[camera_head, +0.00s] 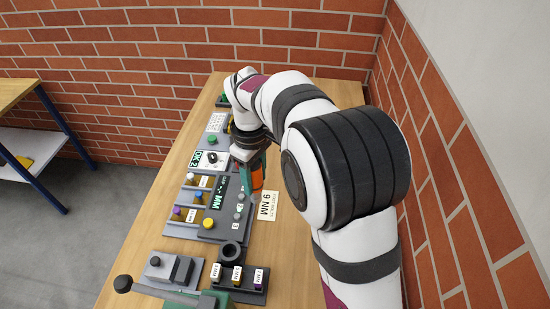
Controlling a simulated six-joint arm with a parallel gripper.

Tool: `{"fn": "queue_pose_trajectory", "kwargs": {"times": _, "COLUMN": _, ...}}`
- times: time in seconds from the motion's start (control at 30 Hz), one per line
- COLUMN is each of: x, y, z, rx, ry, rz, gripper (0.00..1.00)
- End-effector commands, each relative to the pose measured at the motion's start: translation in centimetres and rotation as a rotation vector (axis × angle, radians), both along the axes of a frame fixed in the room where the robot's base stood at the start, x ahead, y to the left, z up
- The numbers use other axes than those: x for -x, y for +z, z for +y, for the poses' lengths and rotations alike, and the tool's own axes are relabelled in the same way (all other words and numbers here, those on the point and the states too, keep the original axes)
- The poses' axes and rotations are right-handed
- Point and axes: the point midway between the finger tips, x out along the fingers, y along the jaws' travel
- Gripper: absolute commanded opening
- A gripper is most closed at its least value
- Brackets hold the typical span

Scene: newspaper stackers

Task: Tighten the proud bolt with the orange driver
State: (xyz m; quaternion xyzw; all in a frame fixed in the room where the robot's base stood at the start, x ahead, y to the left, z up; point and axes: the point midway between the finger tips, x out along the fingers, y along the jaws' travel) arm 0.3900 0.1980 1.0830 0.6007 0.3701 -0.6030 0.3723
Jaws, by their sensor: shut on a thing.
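The orange driver (257,177) is upright in my gripper (246,155), which is shut on it. The driver is over the right edge of a dark grey panel, beside the white "9 NM" card (267,205). Its lower tip is small and I cannot tell whether it touches anything. Small grey bolt heads (239,207) stand in a lettered row on the panel, just left of and below the driver. I cannot tell which one stands proud. My arm covers the table to the right.
The panel's display (217,192) reads "MM", with a yellow knob (208,223) nearby. Coloured pieces sit in a tray at its left. A black ring holder (231,250) and labelled blocks (237,275) stand in front. An "OK 2" box (208,160) is behind. Brick walls bound the table.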

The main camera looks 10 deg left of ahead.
Motion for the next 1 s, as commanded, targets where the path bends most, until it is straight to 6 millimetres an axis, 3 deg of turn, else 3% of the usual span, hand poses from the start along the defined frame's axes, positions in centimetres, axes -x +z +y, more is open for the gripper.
{"fn": "queue_pose_trajectory", "kwargs": {"times": 0.1, "x": -3.0, "y": -0.6, "z": 3.0, "rx": -0.001, "ry": -0.001, "rz": 0.002, "gripper": 0.00}}
{"fn": "queue_pose_trajectory", "kwargs": {"times": 0.27, "x": -4.7, "y": -1.1, "z": 5.1, "rx": -0.003, "ry": -0.004, "rz": 0.000, "gripper": 0.00}}
{"fn": "queue_pose_trajectory", "kwargs": {"times": 0.67, "x": -4.9, "y": -1.5, "z": 5.3, "rx": -0.005, "ry": -0.005, "rz": -0.001, "gripper": 0.00}}
{"fn": "queue_pose_trajectory", "kwargs": {"times": 1.0, "x": -4.9, "y": -5.3, "z": 5.3, "rx": -0.005, "ry": -0.005, "rz": 0.000, "gripper": 0.00}}
